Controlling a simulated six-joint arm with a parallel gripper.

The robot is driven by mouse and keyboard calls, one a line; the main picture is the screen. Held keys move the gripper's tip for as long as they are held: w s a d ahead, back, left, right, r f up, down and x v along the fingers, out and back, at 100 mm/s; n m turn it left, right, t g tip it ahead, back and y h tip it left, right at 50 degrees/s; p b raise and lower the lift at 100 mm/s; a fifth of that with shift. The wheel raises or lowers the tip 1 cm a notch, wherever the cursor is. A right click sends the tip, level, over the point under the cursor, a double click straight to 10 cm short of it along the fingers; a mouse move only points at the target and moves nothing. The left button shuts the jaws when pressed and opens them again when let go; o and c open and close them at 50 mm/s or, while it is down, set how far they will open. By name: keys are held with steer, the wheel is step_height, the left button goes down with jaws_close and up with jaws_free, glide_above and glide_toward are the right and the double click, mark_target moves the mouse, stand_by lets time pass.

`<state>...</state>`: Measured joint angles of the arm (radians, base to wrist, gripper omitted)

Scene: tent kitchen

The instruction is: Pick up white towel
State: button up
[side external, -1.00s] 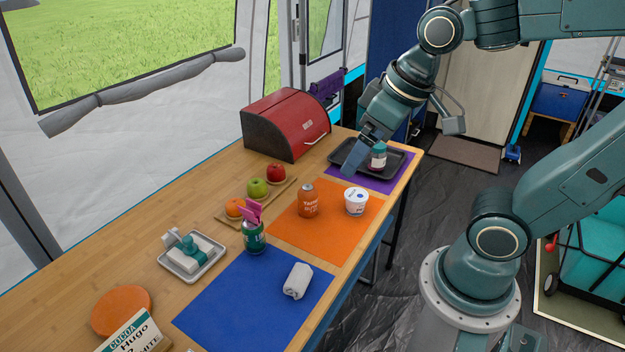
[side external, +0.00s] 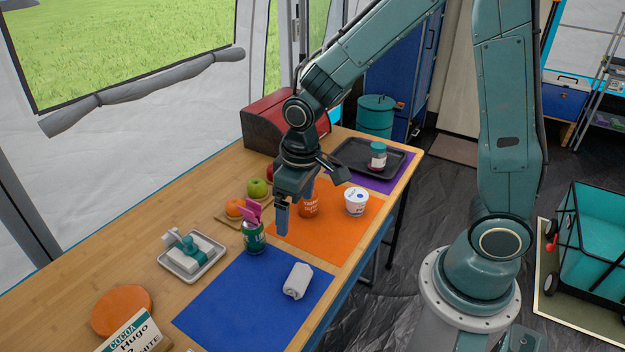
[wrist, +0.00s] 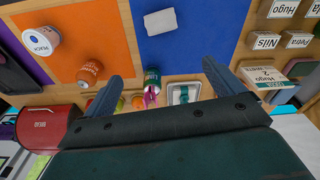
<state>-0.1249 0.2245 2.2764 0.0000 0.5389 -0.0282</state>
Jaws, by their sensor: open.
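The white towel (side external: 298,281) is a small roll lying on the right part of the blue mat (side external: 243,308). It also shows in the wrist view (wrist: 160,22) near the top middle, beyond my fingers, with nothing covering it. My gripper (side external: 283,218) hangs pointing down over the orange mat, behind and to the left of the towel and apart from it. In the wrist view my two fingers (wrist: 165,80) are spread wide with nothing held between them.
An orange bottle (side external: 309,203) and a white cup (side external: 356,201) stand on the orange mat (side external: 345,228). A grey tray (side external: 192,260) lies left. The blue mat around the towel is clear.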

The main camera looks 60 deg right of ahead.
steer(key=g, duration=0.1)
glide_above(292, 272)
step_height(292, 272, down, 8)
steer(key=shift+w+a+r, duration=0.1)
steer(key=shift+a, duration=0.05)
steer(key=shift+f, duration=4.3)
steer(key=shift+d+f, duration=0.2)
steer(key=shift+f, duration=2.35)
steer(key=c, duration=1)
